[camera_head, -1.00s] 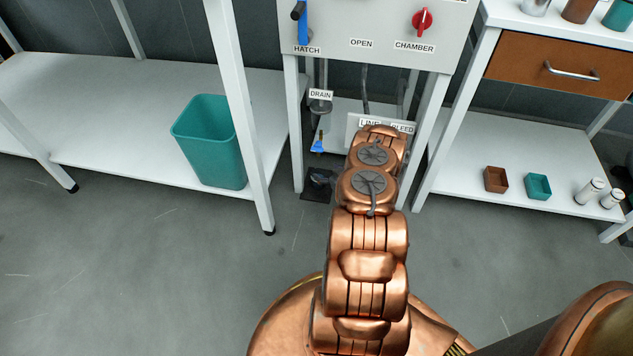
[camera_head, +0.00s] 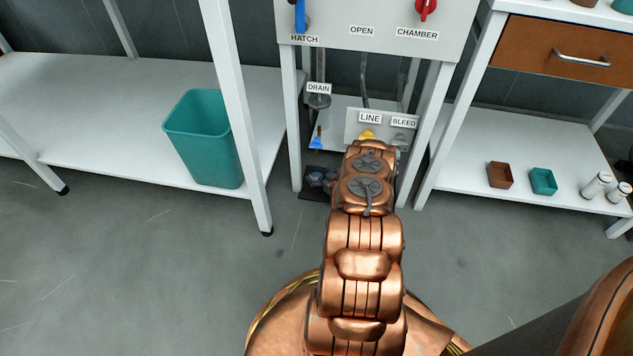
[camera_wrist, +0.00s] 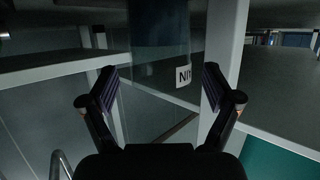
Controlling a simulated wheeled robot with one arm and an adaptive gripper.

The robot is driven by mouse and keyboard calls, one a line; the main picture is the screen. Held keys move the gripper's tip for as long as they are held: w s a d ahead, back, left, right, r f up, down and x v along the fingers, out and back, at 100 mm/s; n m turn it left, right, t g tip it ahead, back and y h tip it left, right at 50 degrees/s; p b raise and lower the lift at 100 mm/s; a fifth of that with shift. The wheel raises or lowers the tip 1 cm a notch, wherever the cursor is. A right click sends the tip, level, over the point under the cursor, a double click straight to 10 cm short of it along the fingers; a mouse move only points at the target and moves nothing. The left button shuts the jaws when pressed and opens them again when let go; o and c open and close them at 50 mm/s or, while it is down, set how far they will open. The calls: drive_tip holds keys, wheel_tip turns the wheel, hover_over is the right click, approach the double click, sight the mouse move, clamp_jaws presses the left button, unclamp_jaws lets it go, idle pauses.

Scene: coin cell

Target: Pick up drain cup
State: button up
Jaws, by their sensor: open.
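Below the DRAIN label (camera_head: 319,88), a blue-handled valve (camera_head: 317,139) sits low in the cabinet's open frame in the head view. A dark object (camera_head: 318,178) lies under it on a black mat (camera_head: 315,195) on the floor. It is too small and dark to tell surely whether it is the drain cup. In the head view my copper arm hides the gripper and part of the cabinet's lower area.
White cabinet legs (camera_head: 293,125) frame the space closely. A teal bin (camera_head: 205,140) stands on the left shelf (camera_head: 100,125). A brown box (camera_head: 500,175), a teal box (camera_head: 543,181) and white bottles (camera_head: 596,186) stand on the right shelf. The floor in front is clear.

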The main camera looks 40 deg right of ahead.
drive_tip(key=shift+x, duration=1)
drive_tip(key=shift+r, duration=0.15)
drive_tip(key=c, duration=1.4)
